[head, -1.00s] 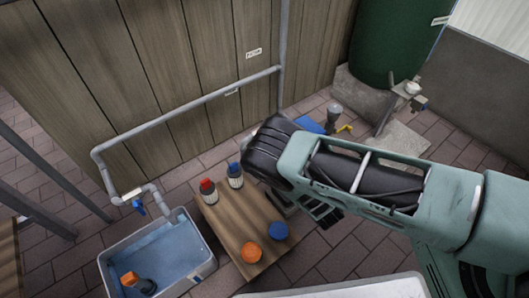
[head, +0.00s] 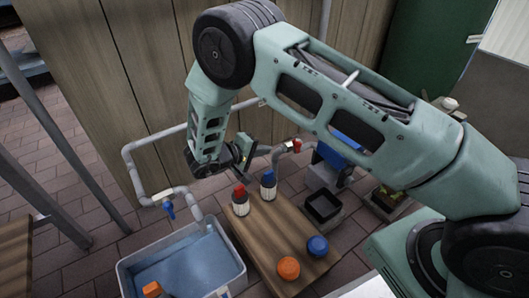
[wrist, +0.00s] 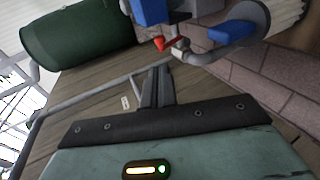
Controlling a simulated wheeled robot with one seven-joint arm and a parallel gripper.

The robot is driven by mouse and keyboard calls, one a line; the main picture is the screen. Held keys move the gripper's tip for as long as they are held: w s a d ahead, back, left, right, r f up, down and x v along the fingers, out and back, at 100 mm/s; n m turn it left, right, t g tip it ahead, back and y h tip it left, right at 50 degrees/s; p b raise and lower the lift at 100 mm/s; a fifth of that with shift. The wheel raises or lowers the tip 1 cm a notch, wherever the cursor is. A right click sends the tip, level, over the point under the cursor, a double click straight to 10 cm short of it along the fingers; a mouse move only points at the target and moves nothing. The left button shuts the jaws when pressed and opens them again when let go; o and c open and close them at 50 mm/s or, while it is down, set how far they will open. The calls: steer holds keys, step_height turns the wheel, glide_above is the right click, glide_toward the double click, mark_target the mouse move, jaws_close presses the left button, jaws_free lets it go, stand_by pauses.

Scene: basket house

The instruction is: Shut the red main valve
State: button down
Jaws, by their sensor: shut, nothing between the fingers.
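The red main valve handle (head: 297,145) sits on a grey pipe (head: 284,152) near the wooden wall, just right of my gripper in the head view. In the wrist view the red handle (wrist: 165,43) shows beyond my fingertips, near the top and slightly right of centre. My gripper (head: 262,150) is shut and empty. Its fingers also show together in the wrist view (wrist: 158,72). The fingertips appear apart from the handle. My own wrist hides part of the pipe in the head view.
A blue-handled tap (head: 169,210) stands over a water tub (head: 125,272). A wooden table (head: 270,235) holds red- and blue-capped bottles plus an orange and a blue round object. A black open box (head: 323,207) stands right of it. A green tank (head: 430,50) is at the back.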

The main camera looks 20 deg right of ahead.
steer(key=b, duration=0.7)
glide_toward(297, 145)
steer(key=x, duration=0.5)
steer(key=shift+w+f, duration=0.15)
steer(key=shift+f, duration=0.2)
steer(key=shift+w+d+f+b, duration=0.1)
steer(key=shift+w+d+b, duration=0.15)
steer(key=shift+d, duration=0.5)
steer(key=shift+d, duration=0.1)
